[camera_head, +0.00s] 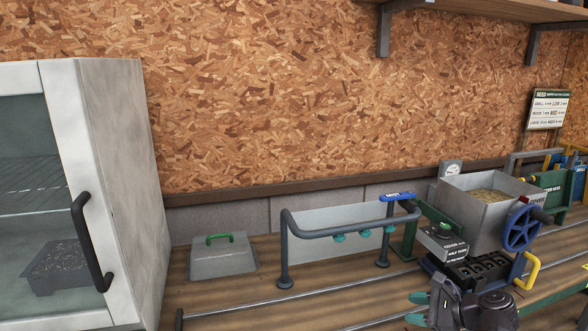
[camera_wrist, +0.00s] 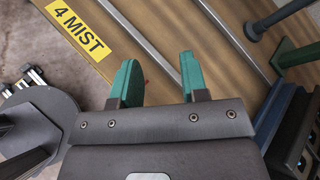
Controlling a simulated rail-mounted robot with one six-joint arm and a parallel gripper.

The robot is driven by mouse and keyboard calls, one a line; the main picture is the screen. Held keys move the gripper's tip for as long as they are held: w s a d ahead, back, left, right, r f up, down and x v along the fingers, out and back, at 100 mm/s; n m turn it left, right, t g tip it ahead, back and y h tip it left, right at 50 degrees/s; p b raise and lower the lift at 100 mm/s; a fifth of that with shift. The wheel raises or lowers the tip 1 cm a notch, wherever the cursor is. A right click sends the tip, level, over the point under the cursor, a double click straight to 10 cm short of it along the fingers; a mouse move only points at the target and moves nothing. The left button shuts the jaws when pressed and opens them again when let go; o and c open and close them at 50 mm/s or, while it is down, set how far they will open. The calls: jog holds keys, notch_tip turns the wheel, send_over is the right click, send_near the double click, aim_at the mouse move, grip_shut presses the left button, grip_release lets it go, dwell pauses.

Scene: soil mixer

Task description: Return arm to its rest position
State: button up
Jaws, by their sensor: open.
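My gripper (camera_head: 419,308) is low at the front of the bench in the head view, with its green fingers pointing left. In the wrist view my gripper (camera_wrist: 158,80) shows two green fingers apart with nothing between them. Beyond the fingers lie the wooden bench top (camera_wrist: 165,48) and a metal rail. My gripper is clear of the seed tray (camera_head: 482,268) and the soil hopper (camera_head: 490,204), which stand behind it. Most of my arm is outside the head view.
A pipe frame with green nozzles (camera_head: 338,238) stands mid-bench. A grey lid with a green handle (camera_head: 222,254) lies left of it. A cabinet (camera_head: 115,190) stands far left. A blue handwheel (camera_head: 522,228) is near the hopper. A yellow "4 MIST" label (camera_wrist: 78,32) marks the bench edge.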

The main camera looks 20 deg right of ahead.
jog(key=w+a+n+g+p, duration=0.1)
jog(key=a+n+g, duration=0.1)
jog(key=a, duration=0.3)
jog(key=w+a+n+g+p, duration=0.2)
jog(key=a+n, duration=0.3)
jog(key=w+a+n+g+p, duration=0.1)
jog(key=a+n+g+p, duration=0.1)
jog(key=a, duration=0.3)
jog(key=shift+w+f+n+g+h, duration=0.1)
jog(key=shift+w+n+g+h, duration=0.25)
jog(key=shift+n, duration=0.45)
jog(key=a+n+g+h+p, duration=0.1)
jog(key=a+n, duration=0.3)
jog(key=a+r+n+g+h+p, duration=0.1)
jog(key=a+n+h+p, duration=0.1)
jog(key=a+n, duration=0.2)
jog(key=a+n+g+h+p, duration=0.1)
jog(key=a+n+g+h, duration=0.1)
jog(key=a+n, duration=0.2)
jog(key=shift+s+a+r+h+p, duration=0.1)
jog(key=shift+a+r+h+p, duration=0.15)
jog(key=shift+a+r+p, duration=0.2)
jog(key=shift+a+n+h, duration=0.3)
jog(key=shift+a+n, duration=0.1)
jog(key=shift+n, duration=0.3)
jog(key=shift+f, duration=0.1)
